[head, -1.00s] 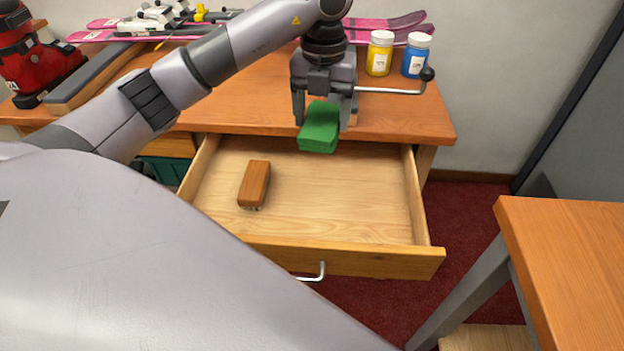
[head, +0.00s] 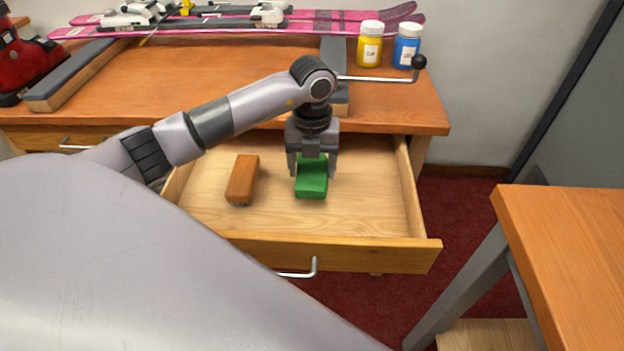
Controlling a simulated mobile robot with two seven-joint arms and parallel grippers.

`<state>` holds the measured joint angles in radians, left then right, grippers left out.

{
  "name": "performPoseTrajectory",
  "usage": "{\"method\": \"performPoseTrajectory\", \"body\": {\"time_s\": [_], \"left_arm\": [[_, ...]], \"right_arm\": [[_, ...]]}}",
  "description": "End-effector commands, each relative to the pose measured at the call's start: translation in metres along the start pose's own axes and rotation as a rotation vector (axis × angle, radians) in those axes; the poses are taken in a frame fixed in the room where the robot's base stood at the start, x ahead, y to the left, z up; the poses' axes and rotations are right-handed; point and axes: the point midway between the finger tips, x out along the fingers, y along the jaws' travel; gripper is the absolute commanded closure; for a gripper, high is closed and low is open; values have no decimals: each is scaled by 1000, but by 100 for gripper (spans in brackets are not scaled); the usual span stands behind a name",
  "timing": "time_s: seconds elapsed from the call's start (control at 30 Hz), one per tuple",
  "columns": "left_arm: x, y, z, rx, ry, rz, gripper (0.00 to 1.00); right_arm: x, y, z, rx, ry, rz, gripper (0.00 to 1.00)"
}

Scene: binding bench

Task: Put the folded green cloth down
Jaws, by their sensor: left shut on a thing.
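The folded green cloth (head: 311,184) is in the head view, inside the outline of the open drawer (head: 375,250). My left gripper (head: 311,172) points down over the drawer and is shut on the far part of the cloth. The near part of the cloth sticks out toward me. I cannot tell for sure whether the cloth touches the drawer floor. My right gripper is not in view.
A brown wooden brush (head: 242,180) lies in the drawer left of the cloth. The drawer floor to the right is clear. Yellow (head: 370,45) and blue (head: 406,46) jars, a crank handle (head: 385,79) and pink skis (head: 330,20) are on the bench (head: 215,75) behind.

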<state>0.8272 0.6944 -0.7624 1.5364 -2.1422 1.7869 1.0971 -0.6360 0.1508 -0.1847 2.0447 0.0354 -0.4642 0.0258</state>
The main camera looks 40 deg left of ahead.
Motion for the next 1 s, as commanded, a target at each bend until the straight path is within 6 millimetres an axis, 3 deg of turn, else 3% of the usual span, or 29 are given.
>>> {"method": "performPoseTrajectory", "body": {"time_s": [0.3, 0.7, 0.73, 0.8, 1.0], "left_arm": [[41, 0, -1, 0, 3, 2, 53], [47, 0, 0, 0, 0, 1, 53], [46, 0, 0, 0, 0, 1, 19], [45, 0, 0, 0, 0, 1, 3], [45, 0, 0, 0, 1, 1, 3]], "right_arm": [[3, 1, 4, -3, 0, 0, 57], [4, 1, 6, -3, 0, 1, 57], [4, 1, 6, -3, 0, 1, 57], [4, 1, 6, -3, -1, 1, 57], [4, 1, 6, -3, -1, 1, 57]]}}
